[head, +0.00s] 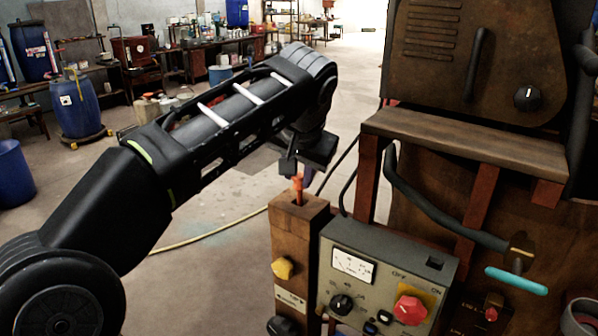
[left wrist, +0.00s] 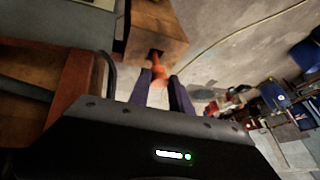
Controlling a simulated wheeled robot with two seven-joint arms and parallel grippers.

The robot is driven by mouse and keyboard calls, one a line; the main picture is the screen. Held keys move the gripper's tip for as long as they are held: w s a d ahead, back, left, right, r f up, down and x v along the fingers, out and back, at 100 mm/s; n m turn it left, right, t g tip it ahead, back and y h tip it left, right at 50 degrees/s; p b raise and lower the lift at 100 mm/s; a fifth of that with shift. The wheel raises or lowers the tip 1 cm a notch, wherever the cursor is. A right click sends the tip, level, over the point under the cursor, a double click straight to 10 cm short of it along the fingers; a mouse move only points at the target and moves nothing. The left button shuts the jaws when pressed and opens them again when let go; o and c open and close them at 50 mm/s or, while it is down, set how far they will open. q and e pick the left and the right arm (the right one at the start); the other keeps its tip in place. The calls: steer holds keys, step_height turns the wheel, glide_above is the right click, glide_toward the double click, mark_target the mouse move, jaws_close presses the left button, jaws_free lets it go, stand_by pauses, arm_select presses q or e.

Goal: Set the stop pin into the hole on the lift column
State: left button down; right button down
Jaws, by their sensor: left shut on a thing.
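The orange stop pin (head: 298,188) stands roughly upright at the top of the brown lift column (head: 300,240). My left gripper (head: 297,172) is above the column and shut on the pin's upper part. In the left wrist view the pin (left wrist: 158,70) runs from between the fingers of my left gripper (left wrist: 161,88) to the dark hole in the column's end face (left wrist: 170,42). The pin's far end meets the hole; how deep it sits I cannot tell. My right gripper is not in view.
A grey control box (head: 385,280) with a gauge, a black knob and a red knob stands right of the column. A wooden shelf (head: 470,145) and dark machine housing (head: 475,60) rise behind it. A yellow hose (head: 200,238) crosses the floor. Open floor lies behind my left arm.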

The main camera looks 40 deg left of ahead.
mark_target(299, 189)
arm_select(q)
steer(key=shift+f+b, duration=1.3)
steer(key=shift+f, duration=0.35)
steer(key=c, duration=1.1)
jaws_free()
steer(key=shift+r, duration=0.2)
steer(key=v, duration=0.2)
steer(key=shift+s+d+r, duration=0.15)
steer(key=shift+s+r, duration=0.05)
steer(key=shift+r, duration=0.1)
steer(key=p+v, duration=0.4)
steer(key=shift+s+d+r, duration=0.15)
steer(key=shift+r, duration=0.15)
